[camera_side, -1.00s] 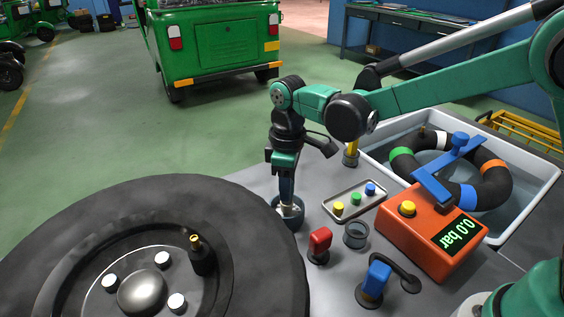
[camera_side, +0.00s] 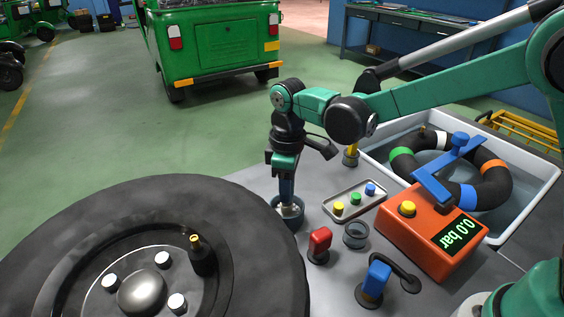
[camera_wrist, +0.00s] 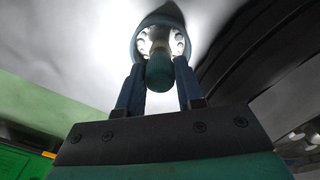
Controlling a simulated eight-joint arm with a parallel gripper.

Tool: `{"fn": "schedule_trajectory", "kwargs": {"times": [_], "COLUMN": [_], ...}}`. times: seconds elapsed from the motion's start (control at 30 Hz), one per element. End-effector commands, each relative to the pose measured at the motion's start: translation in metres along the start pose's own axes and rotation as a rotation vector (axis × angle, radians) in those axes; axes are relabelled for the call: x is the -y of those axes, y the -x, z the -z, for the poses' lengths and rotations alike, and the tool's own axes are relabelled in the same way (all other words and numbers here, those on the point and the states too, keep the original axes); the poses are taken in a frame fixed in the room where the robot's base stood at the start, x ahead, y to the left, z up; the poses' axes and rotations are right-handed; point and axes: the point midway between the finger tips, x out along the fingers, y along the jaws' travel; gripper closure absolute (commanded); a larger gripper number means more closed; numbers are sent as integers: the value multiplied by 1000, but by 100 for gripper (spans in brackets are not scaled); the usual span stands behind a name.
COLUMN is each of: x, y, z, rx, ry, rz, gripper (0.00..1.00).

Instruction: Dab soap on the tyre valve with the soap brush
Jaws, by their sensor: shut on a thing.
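The large black tyre (camera_side: 250,240) lies on its side at the lower left of the side view. Its valve (camera_side: 200,252), dark with a brass tip, stands upright on the wheel. My gripper (camera_side: 287,203) points down over a dark blue soap pot (camera_side: 288,215) beside the tyre, apart from the valve. In the wrist view my gripper (camera_wrist: 160,85) is shut on the teal handle of the soap brush (camera_wrist: 159,72). The brush's lower end is inside the pot (camera_wrist: 162,22), with white bubbles around it; its bristles are hidden.
A tray with coloured caps (camera_side: 338,221), a red-handled tool (camera_side: 319,241), a blue-handled tool (camera_side: 376,278) and an orange gauge box (camera_side: 400,235) stand right of the pot. Behind is a white water basin (camera_side: 545,190) with a black tube (camera_side: 495,185).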

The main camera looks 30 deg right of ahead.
Motion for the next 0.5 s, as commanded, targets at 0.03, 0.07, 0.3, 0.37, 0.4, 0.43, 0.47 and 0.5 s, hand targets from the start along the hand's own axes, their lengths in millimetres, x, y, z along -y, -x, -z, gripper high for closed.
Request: {"fn": "schedule_trajectory", "kwargs": {"times": [0.03,0.07,0.3,0.37,0.4,0.43,0.47,0.5], "x": [0,0,0,0,0,0,0,0], "y": [-1,-1,-4,-5,-5,-6,-6,-6], "z": [0,0,0,0,0,0,0,0], "rx": [0,0,0,0,0,0,0,0], "ry": [0,0,0,0,0,0,0,0], "rz": [0,0,0,0,0,0,0,0], "gripper": [100,100,100,100,100,100,100,100]}}
